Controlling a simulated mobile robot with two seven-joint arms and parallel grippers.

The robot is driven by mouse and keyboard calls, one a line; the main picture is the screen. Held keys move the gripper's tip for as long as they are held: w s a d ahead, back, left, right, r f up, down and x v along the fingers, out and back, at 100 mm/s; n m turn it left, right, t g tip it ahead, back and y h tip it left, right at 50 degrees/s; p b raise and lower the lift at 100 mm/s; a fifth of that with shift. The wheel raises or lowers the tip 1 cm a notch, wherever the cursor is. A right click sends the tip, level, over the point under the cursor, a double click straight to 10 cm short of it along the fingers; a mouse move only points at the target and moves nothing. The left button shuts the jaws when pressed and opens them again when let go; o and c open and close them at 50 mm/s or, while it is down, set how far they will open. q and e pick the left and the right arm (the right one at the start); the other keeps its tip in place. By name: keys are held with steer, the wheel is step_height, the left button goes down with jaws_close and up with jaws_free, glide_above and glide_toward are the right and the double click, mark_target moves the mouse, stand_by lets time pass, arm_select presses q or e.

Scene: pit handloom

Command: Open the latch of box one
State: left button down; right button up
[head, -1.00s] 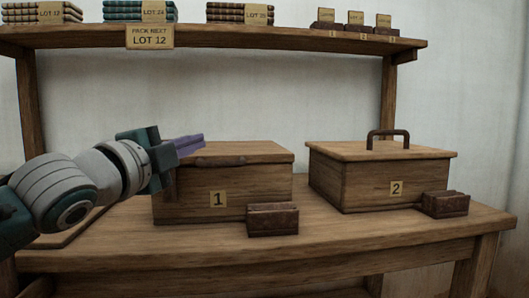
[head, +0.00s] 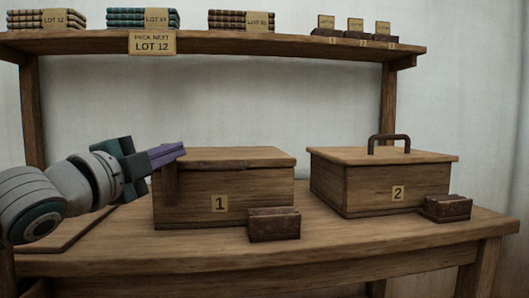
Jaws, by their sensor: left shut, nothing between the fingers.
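Box one (head: 255,190) is a closed wooden box with a "1" label, on the left half of the table. A dark strip (head: 228,163) runs along its lid's front edge; I cannot tell clearly if this is the latch. A dark upright piece or shadow (head: 171,184) shows at the left of its front face, below my fingers. My left gripper (head: 180,150) comes in from the left with its purple fingers shut and empty. Its tips appear by the lid's left front corner; I cannot tell if they touch. My right gripper is not in view.
Box two (head: 370,187), with a handle on its lid, stands to the right. A small brown block (head: 274,224) sits in front of box one, another (head: 447,208) by box two. A shelf (head: 300,45) with book stacks and a "LOT 12" sign (head: 152,43) spans above.

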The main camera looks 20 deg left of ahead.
arm_select(q)
steer(key=shift+s+a+n, duration=0.15)
steer(key=shift+a+n, duration=0.1)
steer(key=shift+n, duration=0.25)
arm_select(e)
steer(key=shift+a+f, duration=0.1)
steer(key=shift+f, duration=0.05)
arm_select(q)
steer(key=s+a+f+n+t+y+b, duration=0.2)
steer(key=a+n+y, duration=0.4)
steer(key=n, duration=0.6)
steer(key=shift+s+f+t+y+b, duration=0.35)
steer(key=shift+s+f+b, duration=0.25)
steer(key=shift+s+b, duration=0.4)
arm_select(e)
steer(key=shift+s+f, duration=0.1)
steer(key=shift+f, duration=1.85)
arm_select(q)
steer(key=shift+w, duration=0.15)
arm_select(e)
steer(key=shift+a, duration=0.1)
